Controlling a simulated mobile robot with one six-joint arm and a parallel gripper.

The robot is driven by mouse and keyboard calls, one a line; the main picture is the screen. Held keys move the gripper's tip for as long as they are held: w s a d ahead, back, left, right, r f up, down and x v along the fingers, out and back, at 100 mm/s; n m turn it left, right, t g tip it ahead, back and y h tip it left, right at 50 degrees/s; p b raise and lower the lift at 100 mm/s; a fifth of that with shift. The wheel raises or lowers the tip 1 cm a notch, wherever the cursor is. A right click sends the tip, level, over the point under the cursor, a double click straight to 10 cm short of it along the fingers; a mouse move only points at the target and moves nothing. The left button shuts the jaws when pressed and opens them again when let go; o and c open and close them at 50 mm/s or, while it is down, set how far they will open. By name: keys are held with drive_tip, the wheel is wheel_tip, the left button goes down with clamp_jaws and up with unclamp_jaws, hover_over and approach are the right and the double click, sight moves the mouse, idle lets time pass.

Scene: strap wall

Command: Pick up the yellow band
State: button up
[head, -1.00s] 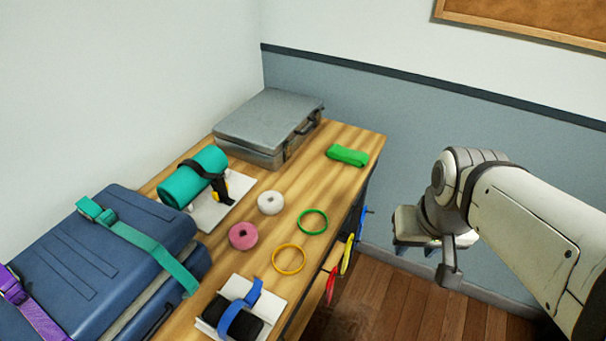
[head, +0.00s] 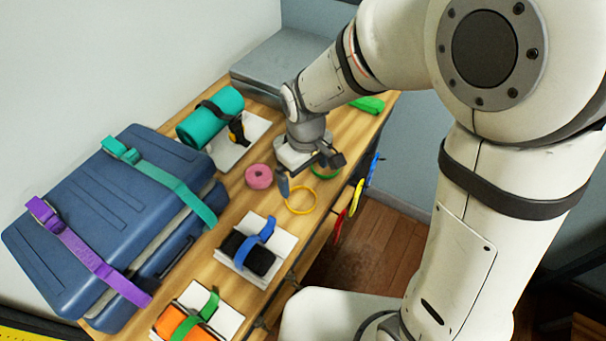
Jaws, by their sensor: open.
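The yellow band (head: 316,203) is a thin ring lying flat on the wooden table (head: 262,205), near its right edge. My gripper (head: 310,173) is open, above the table just behind the yellow band, with one finger by the band's upper left side. The jaws appear empty. Whether a finger touches the band I cannot tell. Another yellow loop (head: 356,198) hangs at the table's side between a red and a blue one.
A pink roll (head: 259,176) lies left of my gripper, and a green ring (head: 325,174) is partly hidden behind it. Blue strapped cases (head: 100,225) fill the left side.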

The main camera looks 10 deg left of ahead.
sight(301, 200)
drive_tip(key=f, duration=0.5)
drive_tip(key=f+p, duration=0.1)
drive_tip(key=f, duration=0.2)
drive_tip(key=shift+s+a+f, duration=0.1)
drive_tip(key=shift+a+f, duration=0.1)
drive_tip(key=shift+a, duration=0.2)
drive_tip(key=c, duration=1.1)
drive_tip(key=shift+o, duration=0.2)
drive_tip(key=shift+r, duration=0.15)
